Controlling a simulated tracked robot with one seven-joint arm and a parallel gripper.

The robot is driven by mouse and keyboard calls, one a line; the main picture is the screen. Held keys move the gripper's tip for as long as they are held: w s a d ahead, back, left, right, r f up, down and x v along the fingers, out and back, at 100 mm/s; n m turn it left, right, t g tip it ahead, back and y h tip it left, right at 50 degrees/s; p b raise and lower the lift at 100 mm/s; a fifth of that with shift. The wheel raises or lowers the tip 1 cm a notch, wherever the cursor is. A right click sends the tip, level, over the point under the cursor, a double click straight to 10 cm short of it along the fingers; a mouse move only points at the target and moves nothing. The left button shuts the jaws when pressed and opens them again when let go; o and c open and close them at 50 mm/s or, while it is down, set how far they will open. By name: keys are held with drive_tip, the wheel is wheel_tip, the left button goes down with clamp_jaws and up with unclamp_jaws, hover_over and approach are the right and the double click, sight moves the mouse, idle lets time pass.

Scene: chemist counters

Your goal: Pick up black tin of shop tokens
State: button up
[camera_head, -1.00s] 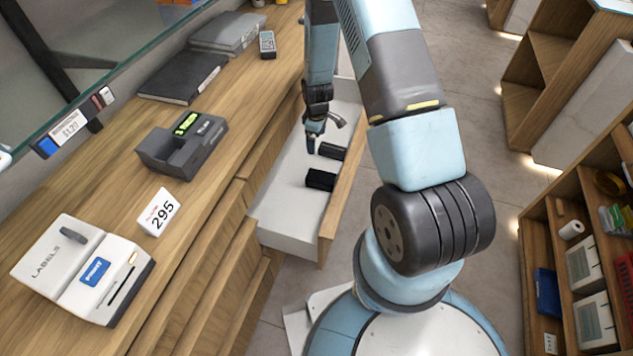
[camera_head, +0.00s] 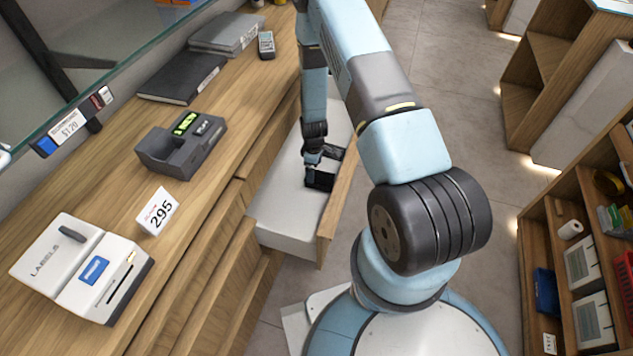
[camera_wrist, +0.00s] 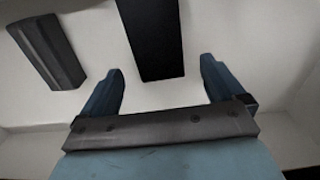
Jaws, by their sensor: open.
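A black box-shaped thing (camera_head: 319,181), which looks like the tin, lies in the open white drawer (camera_head: 282,222). My gripper (camera_head: 312,167) is low in the drawer, right at this black tin, and partly covers it. In the wrist view my gripper (camera_wrist: 160,88) is open, its two blue fingers spread wide. The black tin (camera_wrist: 153,38) lies ahead of the fingers, its near end roughly in line with the gap between them. A second dark grey block (camera_wrist: 48,50) lies to the left, outside the fingers. I cannot read any label on either.
The drawer's wooden front (camera_head: 338,195) stands close to the gripper. Shelves (camera_head: 575,240) stand on the right.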

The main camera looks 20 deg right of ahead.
sight(320, 180)
drive_tip(key=shift+d+f, duration=0.15)
drive_tip(key=shift+f, duration=1.25)
drive_tip(key=shift+d+f, duration=0.1)
drive_tip(key=shift+f, duration=1.3)
drive_tip(key=c, duration=1.4)
